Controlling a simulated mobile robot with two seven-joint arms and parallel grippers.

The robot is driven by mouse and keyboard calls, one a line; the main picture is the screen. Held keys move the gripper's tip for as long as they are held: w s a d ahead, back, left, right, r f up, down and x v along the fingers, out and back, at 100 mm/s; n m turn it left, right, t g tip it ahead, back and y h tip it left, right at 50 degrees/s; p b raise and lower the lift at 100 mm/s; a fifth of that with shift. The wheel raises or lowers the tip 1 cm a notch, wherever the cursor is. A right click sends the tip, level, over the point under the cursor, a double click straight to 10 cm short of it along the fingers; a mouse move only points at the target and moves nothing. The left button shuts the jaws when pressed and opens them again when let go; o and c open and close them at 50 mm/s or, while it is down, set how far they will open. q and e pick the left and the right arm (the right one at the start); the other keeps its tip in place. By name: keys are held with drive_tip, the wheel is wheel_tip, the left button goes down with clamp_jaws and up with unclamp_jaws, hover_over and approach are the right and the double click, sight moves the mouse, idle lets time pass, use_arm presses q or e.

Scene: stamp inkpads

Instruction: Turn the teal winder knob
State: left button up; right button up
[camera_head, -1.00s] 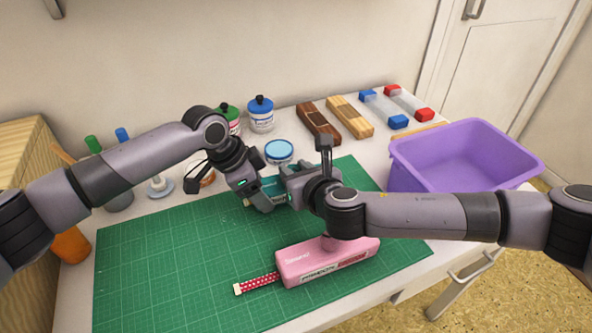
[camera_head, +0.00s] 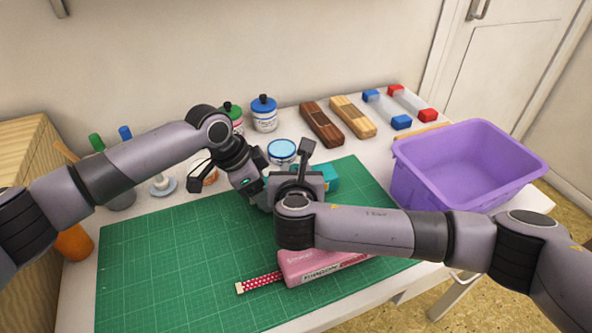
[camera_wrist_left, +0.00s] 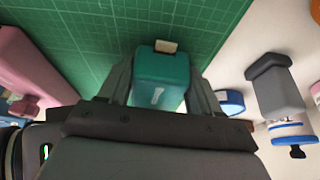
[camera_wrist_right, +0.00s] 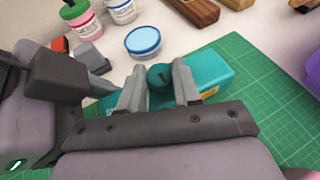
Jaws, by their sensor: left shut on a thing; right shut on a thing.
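The teal winder (camera_head: 328,178) lies on the green cutting mat, mostly hidden behind my right gripper in the head view. Its body (camera_wrist_left: 160,78), with a cream tab (camera_wrist_left: 166,46) at the end, shows in the left wrist view. My left gripper (camera_wrist_left: 162,72) is shut on that end of the body. In the right wrist view the dark teal round knob (camera_wrist_right: 160,76) stands up from the body (camera_wrist_right: 208,70). My right gripper (camera_wrist_right: 159,82) is shut on the knob, one finger on each side. Its fingertips are hidden in the head view (camera_head: 297,180).
A pink winder (camera_head: 310,266) with a dotted strip lies in front, partly under my right arm. A purple bin (camera_head: 465,165) stands at the right. A blue-lidded tin (camera_head: 282,151), ink bottles (camera_head: 264,113) and wooden blocks (camera_head: 321,125) stand behind. The mat's left part (camera_head: 165,250) is clear.

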drive_tip(key=o, duration=1.1)
drive_tip(key=shift+c, duration=0.2)
drive_tip(key=v, duration=1.2)
use_arm(q)
drive_tip(key=o, duration=1.2)
drive_tip(key=shift+r, duration=0.15)
drive_tip(key=v, duration=1.2)
drive_tip(key=shift+s, duration=0.1)
use_arm(e)
drive_tip(key=shift+s, duration=0.1)
